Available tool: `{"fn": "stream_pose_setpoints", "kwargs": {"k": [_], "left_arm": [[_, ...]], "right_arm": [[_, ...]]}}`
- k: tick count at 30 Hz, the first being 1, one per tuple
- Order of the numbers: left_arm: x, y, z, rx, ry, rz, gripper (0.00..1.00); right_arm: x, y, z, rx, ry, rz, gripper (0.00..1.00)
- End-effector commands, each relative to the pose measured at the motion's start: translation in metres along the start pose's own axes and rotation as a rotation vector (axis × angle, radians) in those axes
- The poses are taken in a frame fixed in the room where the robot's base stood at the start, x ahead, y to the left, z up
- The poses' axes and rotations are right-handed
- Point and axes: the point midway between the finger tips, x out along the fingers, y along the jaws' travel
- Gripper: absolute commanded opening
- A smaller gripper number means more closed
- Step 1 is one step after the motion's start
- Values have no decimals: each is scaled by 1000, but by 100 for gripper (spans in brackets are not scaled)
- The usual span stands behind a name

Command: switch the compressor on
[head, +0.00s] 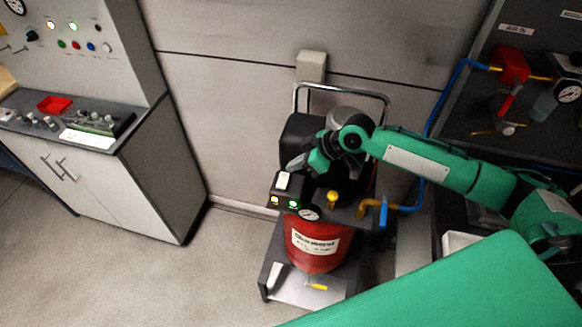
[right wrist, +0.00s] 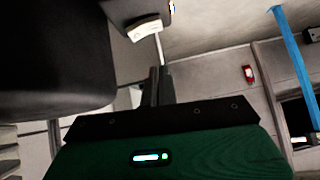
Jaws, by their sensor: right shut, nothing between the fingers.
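The compressor has a red tank (head: 317,242) on a dark wheeled cart. My right gripper (head: 297,163) is just above and behind the box, tilted down toward the switch. In the right wrist view, my right gripper's fingers (right wrist: 158,80) are together with nothing between them, and the white switch (right wrist: 144,28) is just beyond their tips. I cannot tell whether they touch it. My left gripper is not in view.
A gauge (head: 308,213) and a yellow knob (head: 335,198) sit beside the box. A blue hose (head: 431,122) runs up to a wall panel on the right. A chrome handle (head: 341,87) rises behind. A control cabinet (head: 160,170) stands left, with clear floor between.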

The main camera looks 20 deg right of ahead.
Motion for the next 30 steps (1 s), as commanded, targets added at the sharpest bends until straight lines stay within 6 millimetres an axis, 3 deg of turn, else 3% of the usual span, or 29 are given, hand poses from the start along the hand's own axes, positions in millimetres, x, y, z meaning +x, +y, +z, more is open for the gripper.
{"fn": "stream_pose_setpoints", "kwargs": {"k": [3,12,30], "left_arm": [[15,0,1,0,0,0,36],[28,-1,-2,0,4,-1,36],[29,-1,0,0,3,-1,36]], "right_arm": [[-20,-3,5,-2,-1,1,0],[-62,-10,4,0,-1,-1,0],[-71,-13,3,1,0,-3,0]]}}
